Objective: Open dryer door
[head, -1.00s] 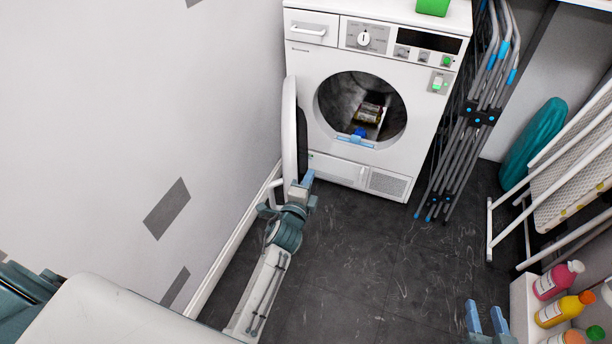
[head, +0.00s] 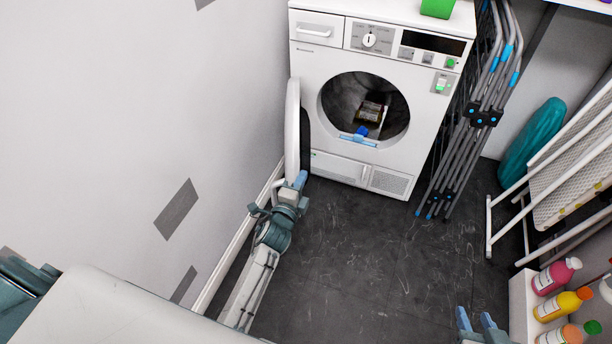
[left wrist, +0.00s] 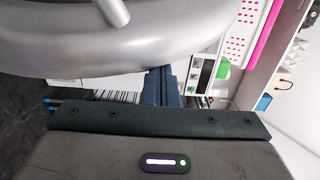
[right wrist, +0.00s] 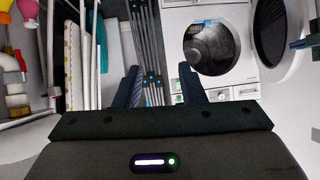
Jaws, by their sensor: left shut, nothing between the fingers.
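The white dryer (head: 343,62) stands against the back wall, its round drum opening uncovered. Its round door (head: 292,125) is swung wide open on the left, edge-on near the left wall. The door and opening also show in the right wrist view (right wrist: 283,40). My left gripper (head: 299,179) is shut and empty, at the lower front edge of the door; contact is unclear. In the left wrist view its fingers (left wrist: 160,86) sit close beside a large grey rounded form across the top. My right gripper (head: 475,320) is open and empty, low at the right, away from the dryer.
A folded grey drying rack (head: 470,120) leans right of the dryer. A teal board (head: 531,142) and folded white-framed item (head: 575,175) stand further right. Several bottles (head: 563,305) line a white shelf at lower right. The dark floor (head: 370,250) in the middle is clear.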

